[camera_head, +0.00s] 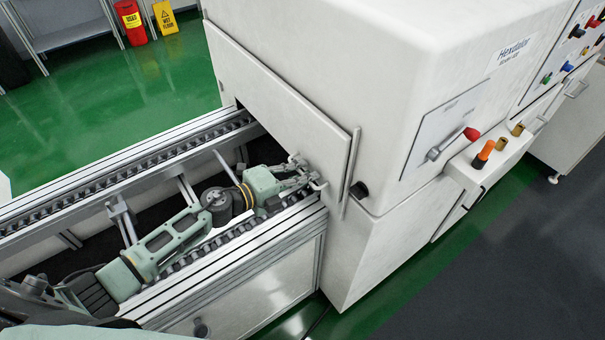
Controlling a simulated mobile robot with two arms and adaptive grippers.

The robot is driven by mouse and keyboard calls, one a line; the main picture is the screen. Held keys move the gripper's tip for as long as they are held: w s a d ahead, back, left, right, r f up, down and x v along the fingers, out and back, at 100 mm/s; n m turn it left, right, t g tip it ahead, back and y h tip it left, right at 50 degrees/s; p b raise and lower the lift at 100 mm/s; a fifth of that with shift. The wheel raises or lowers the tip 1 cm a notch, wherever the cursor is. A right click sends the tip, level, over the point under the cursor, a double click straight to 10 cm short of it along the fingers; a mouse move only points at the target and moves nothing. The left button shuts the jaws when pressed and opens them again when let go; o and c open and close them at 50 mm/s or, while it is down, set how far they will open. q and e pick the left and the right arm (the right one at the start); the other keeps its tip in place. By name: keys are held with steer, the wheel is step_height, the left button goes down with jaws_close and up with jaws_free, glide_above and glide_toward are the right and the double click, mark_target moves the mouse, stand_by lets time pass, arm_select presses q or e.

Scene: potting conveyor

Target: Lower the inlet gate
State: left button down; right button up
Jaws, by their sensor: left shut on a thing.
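The inlet gate (270,88) is a flat white panel on the left side of the white machine, where the conveyor meets it. Its lower edge is close above the conveyor, with a narrow dark gap showing at the far end. A small metal handle (318,184) is at its near lower corner. My left gripper (304,174) is at this corner, shut on the handle. My left arm reaches to it across the conveyor from the lower left. My right gripper is not in view.
The conveyor (122,164) has two roller rails. Green floor beyond the conveyor is clear.

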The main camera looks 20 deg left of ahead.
mark_target(300, 210)
arm_select(q)
step_height(300, 210, down, 12)
steer(key=b, duration=0.7)
steer(key=shift+r+b, duration=0.2)
steer(key=shift+b, duration=0.2)
steer(key=shift+s+f, duration=0.2)
steer(key=shift+f, duration=0.05)
steer(key=shift+s+f, duration=0.2)
steer(key=c, duration=2.2)
jaws_free()
steer(key=shift+w+f, duration=0.1)
steer(key=shift+w, duration=0.05)
steer(key=shift+s+a, duration=0.25)
steer(key=shift+s, duration=0.15)
steer(key=v, duration=1)
steer(key=shift+w+r, duration=0.2)
steer(key=shift+r, duration=0.2)
steer(key=shift+s+a+r, duration=0.3)
steer(key=shift+s+a, duration=0.05)
steer(key=shift+s, duration=0.1)
